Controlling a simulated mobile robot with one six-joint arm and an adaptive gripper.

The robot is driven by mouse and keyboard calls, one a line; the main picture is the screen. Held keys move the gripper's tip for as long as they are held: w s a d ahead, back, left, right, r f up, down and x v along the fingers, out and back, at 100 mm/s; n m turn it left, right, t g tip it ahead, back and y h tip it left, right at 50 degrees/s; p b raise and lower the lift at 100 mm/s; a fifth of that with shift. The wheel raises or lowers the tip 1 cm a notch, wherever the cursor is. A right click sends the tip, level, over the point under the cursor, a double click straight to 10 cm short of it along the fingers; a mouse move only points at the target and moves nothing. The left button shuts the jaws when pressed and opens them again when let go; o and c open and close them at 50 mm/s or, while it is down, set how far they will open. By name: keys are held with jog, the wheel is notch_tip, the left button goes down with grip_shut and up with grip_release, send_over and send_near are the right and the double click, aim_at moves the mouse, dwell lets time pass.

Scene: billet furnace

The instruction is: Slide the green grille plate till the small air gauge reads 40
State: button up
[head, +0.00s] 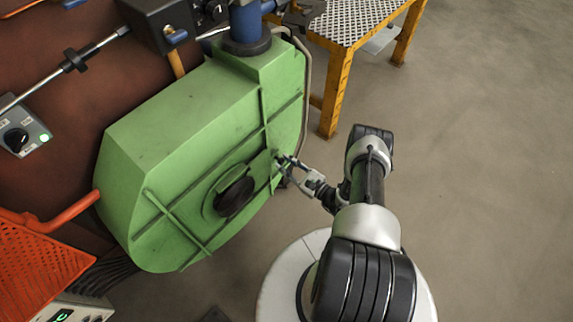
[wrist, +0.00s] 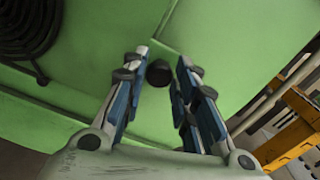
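The green blower housing (head: 165,150) stands left of my arm in the head view. A round dark grille (head: 235,193) is set in its front face, with a green plate edge (head: 212,208) around it. In the wrist view the dark grille (wrist: 25,28) is at the upper left, and a dark round knob (wrist: 159,74) stands on the green surface. My gripper (head: 281,161) is at the face right of the grille. In the wrist view its open fingers (wrist: 163,66) lie on either side of the knob, with no clear grip. I cannot make out the small air gauge.
A yellow-legged table (head: 340,85) stands behind the housing at the right. An orange mesh guard (head: 40,265) and a box with a green display (head: 75,309) are at lower left. A switch box (head: 22,130) is at far left. The floor at right is clear.

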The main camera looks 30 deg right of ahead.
grip_shut()
jog(key=d+b, duration=0.1)
jog(key=w+d+b, duration=0.1)
jog(key=d, duration=0.1)
jog(key=shift+w+d+f+b, duration=0.1)
jog(key=shift+d+b, duration=0.05)
jog(key=shift+b, duration=0.15)
jog(key=o, duration=0.5)
grip_release()
jog(key=v, duration=1.2)
